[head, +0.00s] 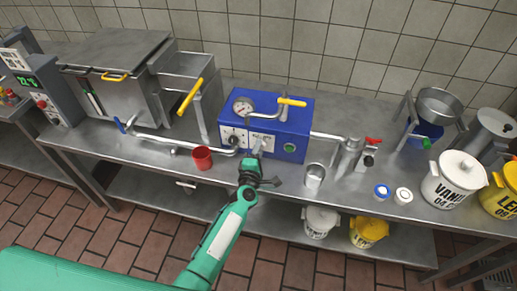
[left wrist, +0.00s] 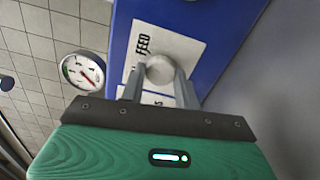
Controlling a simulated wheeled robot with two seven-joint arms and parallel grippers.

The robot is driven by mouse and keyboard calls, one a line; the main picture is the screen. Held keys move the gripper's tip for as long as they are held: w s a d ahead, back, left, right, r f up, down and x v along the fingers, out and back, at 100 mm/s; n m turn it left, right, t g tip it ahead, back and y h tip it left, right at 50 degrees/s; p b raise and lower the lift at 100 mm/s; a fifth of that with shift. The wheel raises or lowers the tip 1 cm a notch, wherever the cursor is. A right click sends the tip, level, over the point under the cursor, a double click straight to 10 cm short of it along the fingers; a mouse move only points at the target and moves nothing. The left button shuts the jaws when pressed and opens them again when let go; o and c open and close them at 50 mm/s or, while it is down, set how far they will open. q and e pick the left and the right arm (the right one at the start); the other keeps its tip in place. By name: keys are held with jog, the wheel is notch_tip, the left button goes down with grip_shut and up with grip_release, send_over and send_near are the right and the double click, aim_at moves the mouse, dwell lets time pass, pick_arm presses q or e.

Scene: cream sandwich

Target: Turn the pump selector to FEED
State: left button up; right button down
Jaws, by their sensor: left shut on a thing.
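The blue pump box (head: 295,122) stands on the steel bench, with white label plates on its front. My left gripper (head: 257,150) is at its front. In the left wrist view, the two fingers of my left gripper (left wrist: 158,84) are closed around a round grey selector knob (left wrist: 160,69) on a white plate (left wrist: 182,48). The word FEED (left wrist: 143,45) shows on the plate beside the knob. Another label below is mostly hidden by the fingers. I cannot tell which way the selector points. My right gripper is not in view.
A dial gauge (head: 243,107) and a yellow-handled lever (head: 291,102) are on the pump. Pipes run from both sides. White and yellow tubs stand far right.

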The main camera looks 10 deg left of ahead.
pick_arm(q)
jog(key=shift+m, duration=0.8)
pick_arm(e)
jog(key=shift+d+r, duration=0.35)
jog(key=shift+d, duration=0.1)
pick_arm(q)
jog(key=shift+p, duration=0.3)
jog(key=o, duration=1)
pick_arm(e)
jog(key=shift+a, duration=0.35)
pick_arm(q)
jog(key=s, duration=0.4)
jog(key=s+b, duration=0.1)
jog(key=s, duration=0.4)
jog(key=s+a, duration=0.1)
jog(key=s, duration=0.3)
jog(key=shift+s+b, duration=0.3)
jog(key=shift+s, duration=0.1)
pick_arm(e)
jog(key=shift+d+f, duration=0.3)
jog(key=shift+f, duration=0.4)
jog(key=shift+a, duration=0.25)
